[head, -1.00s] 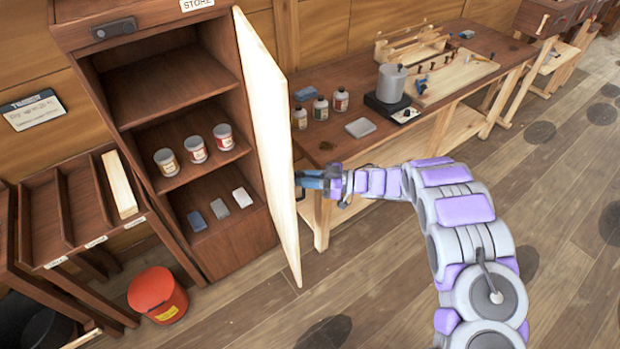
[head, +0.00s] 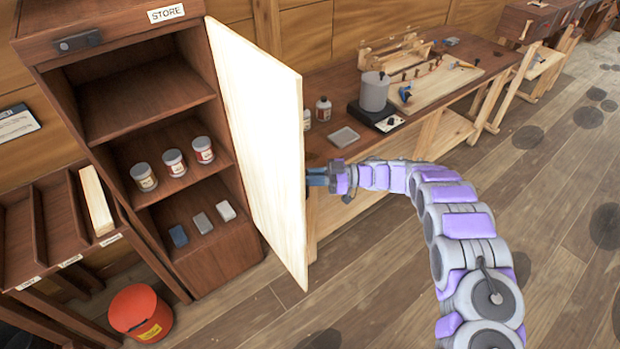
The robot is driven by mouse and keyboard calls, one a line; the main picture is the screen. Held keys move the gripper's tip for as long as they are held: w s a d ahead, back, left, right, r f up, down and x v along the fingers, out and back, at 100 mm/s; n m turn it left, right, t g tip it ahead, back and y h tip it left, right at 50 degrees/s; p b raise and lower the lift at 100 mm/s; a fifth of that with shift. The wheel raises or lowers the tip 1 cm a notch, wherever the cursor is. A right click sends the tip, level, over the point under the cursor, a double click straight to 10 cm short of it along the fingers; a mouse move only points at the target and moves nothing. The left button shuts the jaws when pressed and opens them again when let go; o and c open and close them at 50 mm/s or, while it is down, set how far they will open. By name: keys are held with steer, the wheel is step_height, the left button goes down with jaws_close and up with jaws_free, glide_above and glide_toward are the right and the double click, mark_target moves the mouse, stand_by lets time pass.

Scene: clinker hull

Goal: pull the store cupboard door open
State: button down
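The store cupboard (head: 183,262) is a dark brown wooden case at the left, under a STORE label (head: 166,14). Its pale door (head: 262,150) stands wide open, hinged on the cupboard's right side, with its inner face toward me. My gripper (head: 316,178) is at the door's free edge, on the outer side, about mid-height. Its fingers look shut on the door handle, but the handle and fingertips are mostly hidden behind the door edge.
Cans (head: 174,163) and small blocks (head: 202,222) stand on the cupboard's shelves. A workbench (head: 345,85) with a pot (head: 374,92) and bottles runs behind the door and my arm. A red bucket (head: 140,313) stands at lower left. The floor in front is clear.

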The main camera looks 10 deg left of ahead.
steer(key=shift+a+r, duration=0.15)
steer(key=shift+a, duration=0.05)
steer(key=c, duration=1.4)
jaws_free()
steer(key=shift+c, duration=0.2)
steer(key=shift+o, duration=0.6)
steer(key=shift+a, duration=0.35)
steer(key=v, duration=1.7)
steer(key=shift+f, duration=0.2)
steer(key=shift+w, duration=0.2)
